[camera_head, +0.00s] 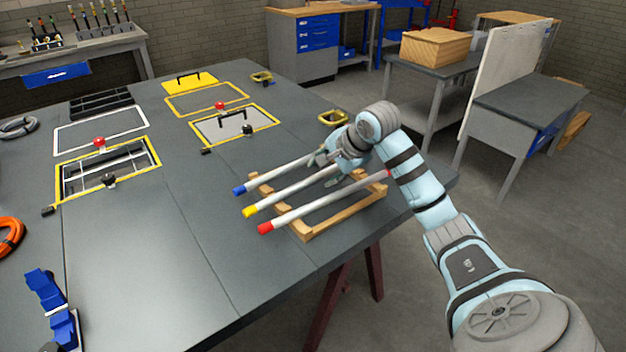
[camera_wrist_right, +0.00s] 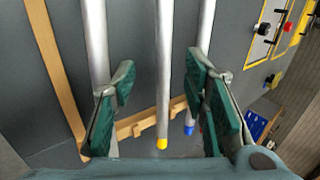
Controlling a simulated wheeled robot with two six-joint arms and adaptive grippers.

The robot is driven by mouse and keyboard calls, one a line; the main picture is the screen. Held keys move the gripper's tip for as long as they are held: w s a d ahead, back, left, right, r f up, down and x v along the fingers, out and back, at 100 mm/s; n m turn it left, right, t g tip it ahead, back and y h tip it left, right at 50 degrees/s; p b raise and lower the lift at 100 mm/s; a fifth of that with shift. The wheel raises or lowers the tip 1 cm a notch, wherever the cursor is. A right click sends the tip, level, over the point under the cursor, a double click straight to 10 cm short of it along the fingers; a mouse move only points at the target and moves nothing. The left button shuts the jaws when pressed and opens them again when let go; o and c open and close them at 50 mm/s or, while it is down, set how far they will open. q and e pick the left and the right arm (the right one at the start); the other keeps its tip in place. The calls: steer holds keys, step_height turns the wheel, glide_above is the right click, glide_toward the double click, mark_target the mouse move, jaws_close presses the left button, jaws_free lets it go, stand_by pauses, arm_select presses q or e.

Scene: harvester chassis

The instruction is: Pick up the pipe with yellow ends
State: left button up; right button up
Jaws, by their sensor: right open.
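The pipe with yellow ends (camera_head: 290,196) is a grey-white tube lying in the middle of a wooden rack (camera_head: 345,217), between a blue-ended pipe (camera_head: 275,175) and a red-ended pipe (camera_head: 315,208). My right gripper (camera_head: 332,166) is over the far part of the pipes. In the right wrist view my right gripper (camera_wrist_right: 163,95) is open. The yellow-ended pipe (camera_wrist_right: 164,60) runs between its green-padded fingers, apart from both. The blue-ended pipe (camera_wrist_right: 206,30) is by the right finger and the red-ended pipe (camera_wrist_right: 95,40) by the left finger. My left gripper is not in view.
The rack stands on a large grey table (camera_head: 170,250) near its right edge. Yellow-framed panels (camera_head: 235,128) and a white-framed panel lie beyond. Blue blocks (camera_head: 48,300) and an orange coil (camera_head: 8,235) are at the left. The table's front middle is clear.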

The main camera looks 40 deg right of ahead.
mark_target(312, 179)
steer(key=x, duration=0.6)
steer(key=shift+w+a+r, duration=0.1)
steer(key=shift+w+a, duration=0.15)
jaws_close()
